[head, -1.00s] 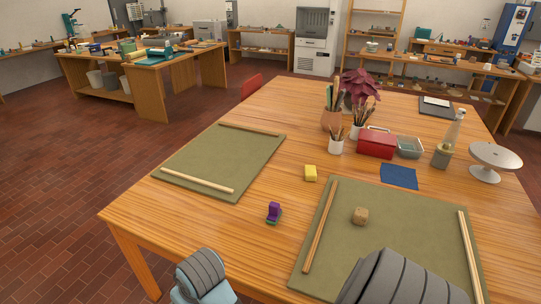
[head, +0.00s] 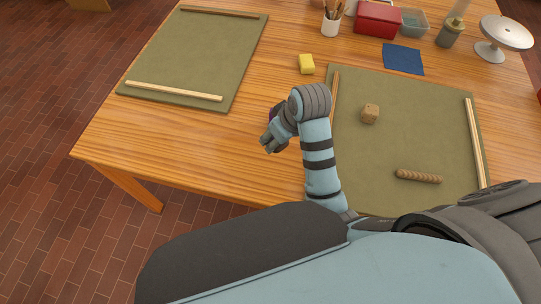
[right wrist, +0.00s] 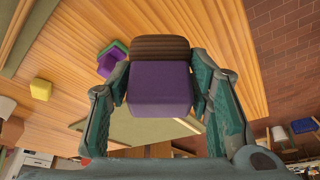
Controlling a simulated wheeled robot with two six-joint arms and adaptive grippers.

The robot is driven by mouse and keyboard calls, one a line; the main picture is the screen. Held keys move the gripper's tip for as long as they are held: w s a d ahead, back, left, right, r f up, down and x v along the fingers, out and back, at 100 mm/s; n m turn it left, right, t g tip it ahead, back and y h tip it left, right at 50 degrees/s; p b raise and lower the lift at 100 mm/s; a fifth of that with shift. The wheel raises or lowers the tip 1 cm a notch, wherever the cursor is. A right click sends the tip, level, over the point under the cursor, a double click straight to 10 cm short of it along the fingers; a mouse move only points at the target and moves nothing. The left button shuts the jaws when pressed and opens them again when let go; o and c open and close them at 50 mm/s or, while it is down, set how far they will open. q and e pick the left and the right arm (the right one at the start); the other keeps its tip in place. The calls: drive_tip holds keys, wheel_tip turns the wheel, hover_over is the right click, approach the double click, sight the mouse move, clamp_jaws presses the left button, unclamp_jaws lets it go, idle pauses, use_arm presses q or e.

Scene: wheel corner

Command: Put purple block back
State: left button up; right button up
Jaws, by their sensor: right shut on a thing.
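In the right wrist view my right gripper (right wrist: 160,85) is shut on a purple block (right wrist: 160,90), one finger on each side. A dark brown ridged piece (right wrist: 160,48) sits against the block's far end. A second purple piece with green parts (right wrist: 111,62) stands on the table beyond the held block. In the head view my right gripper (head: 268,143) is over the table between the two green mats. It hides the held block, and only a sliver of the standing purple piece (head: 272,113) shows behind it. My left gripper is out of view.
A yellow block (head: 307,64) lies between the left mat (head: 190,60) and the right mat (head: 400,140). A tan cube (head: 370,114) and a ridged brown roller (head: 419,176) lie on the right mat. A blue cloth (head: 403,60) and red box (head: 378,20) are farther back.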

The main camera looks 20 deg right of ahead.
drive_tip(key=w+a+r+n+g+y+p, duration=0.1)
drive_tip(key=w+a+r+n+y, duration=0.1)
drive_tip(key=w+a+n, duration=0.3)
use_arm(q)
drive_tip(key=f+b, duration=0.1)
drive_tip(key=b, duration=0.1)
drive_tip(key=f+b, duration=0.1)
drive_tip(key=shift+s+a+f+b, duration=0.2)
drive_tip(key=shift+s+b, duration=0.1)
drive_tip(key=shift+b, duration=0.1)
use_arm(e)
drive_tip(key=shift+n, duration=0.8)
drive_tip(key=f, duration=0.6)
drive_tip(key=s+d+f, duration=0.1)
drive_tip(key=f, duration=1.2)
drive_tip(key=shift+s+d+f, duration=0.2)
drive_tip(key=shift+s+d, duration=0.05)
drive_tip(key=shift+s, duration=0.1)
drive_tip(key=shift+f, duration=0.15)
drive_tip(key=o, duration=1)
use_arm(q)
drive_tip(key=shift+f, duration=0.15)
